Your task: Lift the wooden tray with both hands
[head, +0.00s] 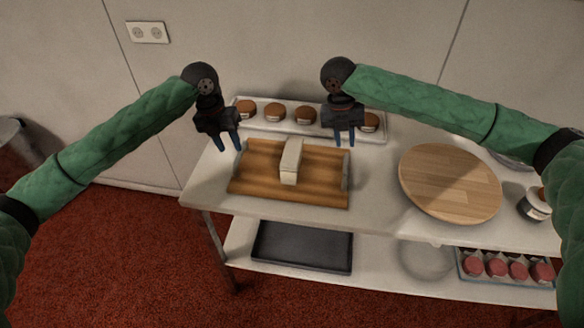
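The wooden tray (260,178) lies flat on the left part of the white table. It is rectangular, with a grey handle at its left end (239,158) and another at its right end (345,170). A cream-coloured block (291,160) stands on it. My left gripper (229,144) is above the tray's left end, fingers apart and pointing down, empty. My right gripper (344,138) is above the tray's right end, fingers apart and pointing down, empty. Neither gripper appears to touch the tray.
A white rectangular platter (290,126) with several small brown cakes stands behind the tray. A round wooden turntable (450,182) is to the right, with a jar (536,204) beyond it. A lower shelf holds a dark baking tray (302,247) and a carton of red items (508,268).

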